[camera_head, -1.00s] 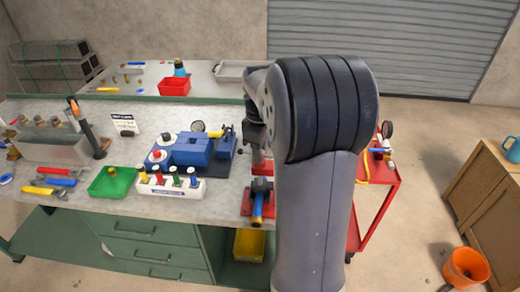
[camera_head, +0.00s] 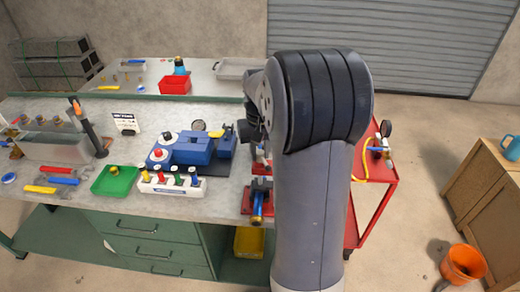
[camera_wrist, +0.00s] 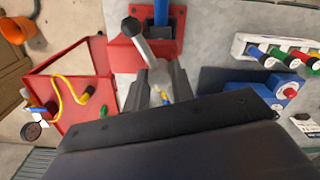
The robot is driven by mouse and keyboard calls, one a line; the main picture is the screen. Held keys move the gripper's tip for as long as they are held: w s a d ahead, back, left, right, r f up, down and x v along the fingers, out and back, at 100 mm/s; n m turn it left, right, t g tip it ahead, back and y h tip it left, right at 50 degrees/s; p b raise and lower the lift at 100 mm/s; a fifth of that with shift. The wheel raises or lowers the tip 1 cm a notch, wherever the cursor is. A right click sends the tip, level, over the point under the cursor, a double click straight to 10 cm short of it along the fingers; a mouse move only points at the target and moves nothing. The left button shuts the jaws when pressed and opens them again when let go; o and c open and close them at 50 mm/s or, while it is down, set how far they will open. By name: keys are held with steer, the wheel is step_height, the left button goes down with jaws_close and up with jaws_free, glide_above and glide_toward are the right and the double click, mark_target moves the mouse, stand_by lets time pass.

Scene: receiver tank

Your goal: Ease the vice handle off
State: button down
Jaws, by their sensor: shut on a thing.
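The red vice (camera_wrist: 117,54) stands at the bench's front edge, with a blue bar (camera_wrist: 161,12) in it. In the head view the vice (camera_head: 246,200) shows left of my arm, with the blue bar (camera_head: 257,206) pointing toward the front. The grey vice handle (camera_wrist: 131,28) has a round knob and slants down between my fingers in the wrist view. My gripper (camera_wrist: 160,82) is shut on the handle, below the knob in the picture. The exact contact is partly hidden by the fingers. In the head view my arm hides the fingers.
A white block with coloured valves (camera_head: 172,188) and a blue fixture (camera_head: 192,152) stand left of the vice. A red cart (camera_wrist: 76,80) with a yellow hose and gauge is close on the other side. A green tray (camera_head: 115,181) lies further left.

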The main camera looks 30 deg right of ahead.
mark_target(260, 152)
steer(key=m, duration=0.5)
steer(key=shift+m, duration=0.3)
stand_by(0.5)
steer(key=c, duration=1.2)
jaws_free()
step_height(260, 152, up, 11)
steer(key=shift+f, duration=0.2)
step_height(260, 152, down, 11)
steer(key=shift+r+p, duration=0.15)
steer(key=shift+p, duration=0.15)
